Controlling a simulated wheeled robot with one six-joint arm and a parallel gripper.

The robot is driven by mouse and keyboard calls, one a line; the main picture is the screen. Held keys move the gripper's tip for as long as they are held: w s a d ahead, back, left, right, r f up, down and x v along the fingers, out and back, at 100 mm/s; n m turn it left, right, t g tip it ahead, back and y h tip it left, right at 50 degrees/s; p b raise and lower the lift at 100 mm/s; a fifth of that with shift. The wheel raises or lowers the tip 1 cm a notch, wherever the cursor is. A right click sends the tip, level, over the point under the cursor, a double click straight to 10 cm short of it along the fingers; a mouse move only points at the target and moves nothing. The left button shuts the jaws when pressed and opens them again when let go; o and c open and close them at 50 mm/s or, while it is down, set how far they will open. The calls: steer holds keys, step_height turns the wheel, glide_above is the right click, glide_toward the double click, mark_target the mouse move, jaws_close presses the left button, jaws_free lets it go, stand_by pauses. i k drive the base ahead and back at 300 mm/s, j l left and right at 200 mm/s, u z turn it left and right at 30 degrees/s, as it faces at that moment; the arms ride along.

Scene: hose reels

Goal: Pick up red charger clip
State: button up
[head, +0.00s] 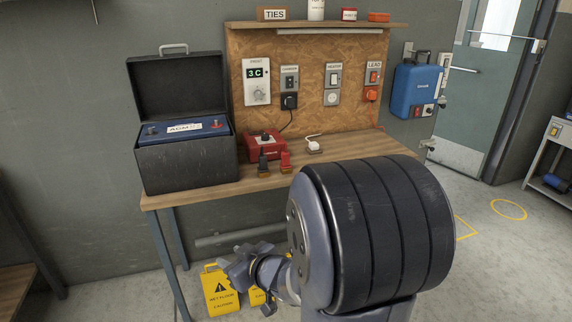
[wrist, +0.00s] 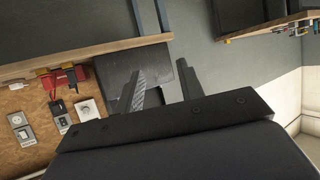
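The red charger clip (head: 286,162) lies on the workbench, just right of a black clip (head: 263,163). Both have brownish-orange ends towards the bench's front edge. The red charger (head: 262,145) sits close behind them. My gripper (head: 238,267) is below and in front of the bench edge, well apart from the clip. In the wrist view my gripper (wrist: 165,82) shows two dark fingers spread apart with nothing between them. The red charger (wrist: 79,73) shows at the left there; the clips beside it are small and hard to tell apart.
The open black box (head: 185,168) with a blue battery (head: 183,131) fills the bench's left end. A white plug (head: 314,146) lies right of the clips. A yellow wet-floor sign (head: 220,291) is below the bench.

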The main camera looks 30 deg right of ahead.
mark_target(285, 162)
steer(key=i+l+z, duration=0.15)
steer(key=i+z, duration=0.2)
steer(key=i, duration=0.15)
steer(key=i+z, duration=0.35)
steer(key=i+j+z, duration=0.15)
steer(key=i+z, duration=0.2)
steer(key=i, duration=0.25)
